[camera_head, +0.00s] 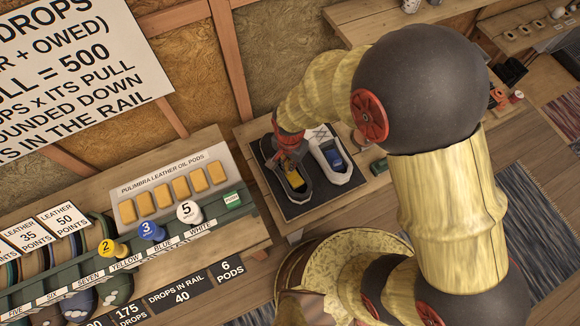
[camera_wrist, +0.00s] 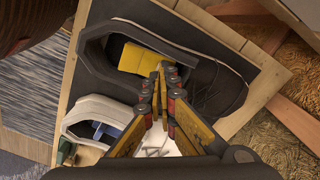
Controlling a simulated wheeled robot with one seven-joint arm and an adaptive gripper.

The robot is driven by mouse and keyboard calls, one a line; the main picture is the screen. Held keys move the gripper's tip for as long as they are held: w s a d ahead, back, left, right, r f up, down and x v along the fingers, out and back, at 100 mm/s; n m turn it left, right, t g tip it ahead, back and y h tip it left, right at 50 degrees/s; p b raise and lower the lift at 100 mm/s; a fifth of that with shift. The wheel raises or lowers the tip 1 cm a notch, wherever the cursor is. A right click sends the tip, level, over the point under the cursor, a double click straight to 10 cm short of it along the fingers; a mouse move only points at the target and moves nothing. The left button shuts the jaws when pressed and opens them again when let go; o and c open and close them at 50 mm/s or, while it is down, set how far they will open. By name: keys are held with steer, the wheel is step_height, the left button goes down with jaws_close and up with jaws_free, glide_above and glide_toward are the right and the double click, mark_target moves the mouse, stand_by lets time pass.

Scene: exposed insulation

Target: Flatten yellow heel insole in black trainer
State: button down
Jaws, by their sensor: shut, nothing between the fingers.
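The black trainer (camera_wrist: 207,88) lies on a dark mat, its opening facing up; in the head view its opening (camera_head: 304,192) shows below my gripper. The yellow heel insole (camera_wrist: 137,57) sits inside the opening and also shows in the head view (camera_head: 294,178). It looks like a folded or angled piece; I cannot tell how flat it lies. My gripper (camera_wrist: 163,69) is shut and empty, its fingertips over the edge of the insole. I cannot tell whether they touch it. In the head view my gripper (camera_head: 288,161) reaches down over the trainer and hides part of it.
A white trainer (camera_head: 318,138) with a blue insole (camera_head: 333,157) stands close beside the black one on the mat (camera_head: 265,181). A green object (camera_head: 378,166) lies right of it. A rail with numbered knobs (camera_head: 150,231) and a yellow pod board (camera_head: 130,210) stand left.

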steer(key=shift+r, duration=0.15)
steer(key=shift+r+p, duration=2.8)
steer(key=shift+r, duration=0.65)
steer(key=shift+n, duration=0.3)
